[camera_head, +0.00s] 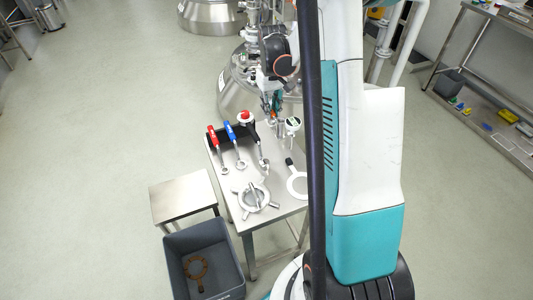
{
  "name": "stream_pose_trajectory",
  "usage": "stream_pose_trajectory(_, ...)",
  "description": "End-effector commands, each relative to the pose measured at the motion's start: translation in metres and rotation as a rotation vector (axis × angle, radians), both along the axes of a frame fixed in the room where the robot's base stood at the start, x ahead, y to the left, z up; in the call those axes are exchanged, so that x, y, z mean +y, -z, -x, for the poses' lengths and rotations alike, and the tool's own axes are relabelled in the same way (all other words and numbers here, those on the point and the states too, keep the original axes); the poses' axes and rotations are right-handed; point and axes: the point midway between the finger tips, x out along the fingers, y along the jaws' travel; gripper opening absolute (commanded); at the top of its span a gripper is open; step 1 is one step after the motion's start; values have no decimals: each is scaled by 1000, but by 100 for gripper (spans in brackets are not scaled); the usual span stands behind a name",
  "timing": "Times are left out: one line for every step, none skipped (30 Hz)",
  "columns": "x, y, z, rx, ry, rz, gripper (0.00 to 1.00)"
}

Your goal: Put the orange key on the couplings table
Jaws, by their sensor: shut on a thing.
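My gripper (276,104) is small in view, above the far right end of the steel couplings table (226,188). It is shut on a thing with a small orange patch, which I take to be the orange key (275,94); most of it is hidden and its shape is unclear. On the table a red-handled key (212,137), a blue-handled key (230,131) and a black-handled key (251,130) lie side by side at the far end. I cannot tell whether the held thing touches the table.
A ring coupling with arms (254,197) and a white ring (297,184) lie on the table's near half. A low steel stand (184,198) and a grey bin (235,292) holding a brownish ring piece (197,268) stand left. A steel vessel (232,96) stands behind the table.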

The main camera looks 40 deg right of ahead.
Motion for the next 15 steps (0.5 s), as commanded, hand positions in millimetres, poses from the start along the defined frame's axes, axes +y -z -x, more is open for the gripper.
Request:
stream_pose_trajectory(0, 17, 0, 0, 0, 0, 0)
stream_pose_trajectory(0, 25, -1, 0, -1, 0, 0)
stream_pose_trajectory(0, 35, 0, 0, -1, 0, 0)
stream_pose_trajectory(0, 42, 0, 0, -1, 0, 0)
stream_pose_trajectory(0, 50, -1, 0, -1, 0, 0)
stream_pose_trajectory(1, 60, 0, 0, -1, 0, 0)
stream_pose_trajectory(1, 67, 0, 0, -1, 0, 0)
stream_pose_trajectory(1, 74, 0, 0, -1, 0, 0)
stream_pose_trajectory(1, 84, -1, 0, -1, 0, 0)
stream_pose_trajectory(1, 91, 0, 0, -1, 0, 0)
stream_pose_trajectory(1, 98, 0, 0, -1, 0, 0)
stream_pose_trajectory(1, 106, 0, 0, -1, 0, 0)
stream_pose_trajectory(1, 112, -1, 0, -1, 0, 0)
stream_pose_trajectory(1, 117, 0, 0, -1, 0, 0)
stream_pose_trajectory(1, 122, 0, 0, -1, 0, 0)
